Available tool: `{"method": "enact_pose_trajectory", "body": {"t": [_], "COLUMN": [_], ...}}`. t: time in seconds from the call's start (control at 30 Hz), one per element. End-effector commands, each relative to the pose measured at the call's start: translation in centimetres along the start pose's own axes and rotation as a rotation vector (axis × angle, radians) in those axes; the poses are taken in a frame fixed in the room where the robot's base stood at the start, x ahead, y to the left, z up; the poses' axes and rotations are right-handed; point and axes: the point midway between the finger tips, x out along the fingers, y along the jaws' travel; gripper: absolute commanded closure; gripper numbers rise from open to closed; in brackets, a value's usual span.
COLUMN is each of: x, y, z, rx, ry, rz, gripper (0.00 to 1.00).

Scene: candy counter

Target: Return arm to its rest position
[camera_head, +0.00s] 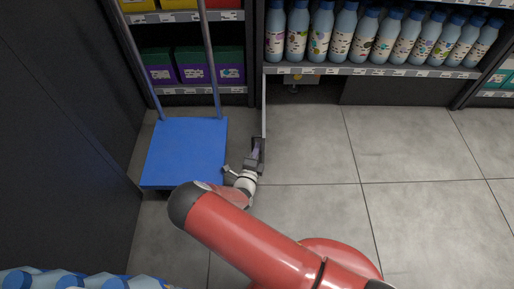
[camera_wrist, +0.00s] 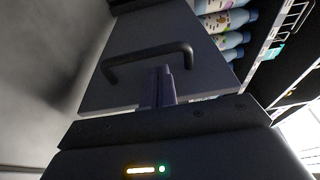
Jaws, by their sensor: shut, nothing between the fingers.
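My gripper (camera_head: 256,152) is at the end of my extended red arm, low over the floor in front of the shelves. In the wrist view its two dark fingers (camera_wrist: 158,86) are together with nothing between them. They point towards a grey door panel (camera_wrist: 190,35) with a dark bar handle (camera_wrist: 150,57). The fingertips end near the handle; I cannot tell whether they touch it. In the head view the panel (camera_head: 264,108) shows nearly edge-on, standing out from the shelf base close to my gripper.
A blue platform cart (camera_head: 185,150) stands just left of my gripper. Bottles (camera_head: 345,32) line the shelf above, with a dark open space beneath. Purple and green boxes (camera_head: 195,68) sit behind the cart. A dark wall (camera_head: 60,130) bounds the left. Floor (camera_head: 420,150) is clear at right.

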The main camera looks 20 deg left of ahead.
Motion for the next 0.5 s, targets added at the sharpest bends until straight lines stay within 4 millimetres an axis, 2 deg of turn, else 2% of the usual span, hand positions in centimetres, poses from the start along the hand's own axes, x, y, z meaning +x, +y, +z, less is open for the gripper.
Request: {"method": "enact_pose_trajectory", "body": {"t": [0.3, 0.5], "x": [-5.3, -6.8], "y": [-0.1, 0.0], "z": [0.1, 0.1], "rx": [0.0, 0.0], "ry": [-0.003, -0.001], "rz": [0.001, 0.0], "gripper": [1.0, 1.0]}}
